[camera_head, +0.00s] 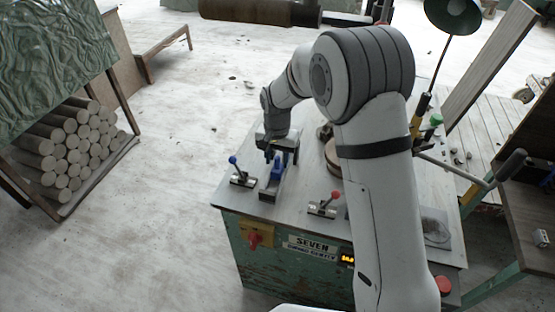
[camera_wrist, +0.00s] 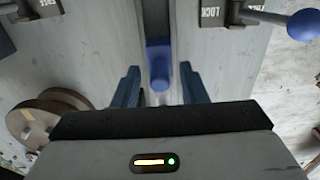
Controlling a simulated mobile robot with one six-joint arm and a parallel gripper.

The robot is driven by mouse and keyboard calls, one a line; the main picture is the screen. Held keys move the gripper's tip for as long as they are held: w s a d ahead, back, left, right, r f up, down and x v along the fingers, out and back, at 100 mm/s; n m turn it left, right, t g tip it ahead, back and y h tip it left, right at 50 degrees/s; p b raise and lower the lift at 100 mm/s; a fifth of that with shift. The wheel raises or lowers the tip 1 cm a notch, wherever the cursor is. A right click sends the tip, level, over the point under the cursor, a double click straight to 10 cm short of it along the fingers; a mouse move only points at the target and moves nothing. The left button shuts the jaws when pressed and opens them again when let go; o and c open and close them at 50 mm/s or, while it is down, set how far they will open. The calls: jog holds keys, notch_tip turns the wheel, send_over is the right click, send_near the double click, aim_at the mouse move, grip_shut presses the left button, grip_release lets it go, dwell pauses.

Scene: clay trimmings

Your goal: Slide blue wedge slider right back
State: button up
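The blue wedge slider (camera_wrist: 158,62) sits in a straight grey track (camera_wrist: 155,12) on the bench top, with a rounded blue knob facing my gripper. In the head view the track (camera_head: 268,191) runs toward the bench's front edge, and blue shows at its far end below my gripper. My gripper (camera_wrist: 161,84) is open. Its two blue-grey fingers stand either side of the knob, with a visible gap on each side. I cannot tell how far the fingertips are above the bench. My arm and wrist partly hide the slider in the head view.
A blue-balled lever (camera_head: 238,173) stands left of the track and a red-balled lever (camera_head: 325,205) right of it. A round brown wheel (camera_wrist: 40,125) lies close to my gripper in the wrist view. The green bench front carries a red knob (camera_head: 255,239). Stacked clay rolls (camera_head: 68,150) stand far left.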

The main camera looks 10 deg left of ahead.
notch_tip(320, 180, up, 7)
jog(key=shift+r, duration=0.1)
dwell(0.3)
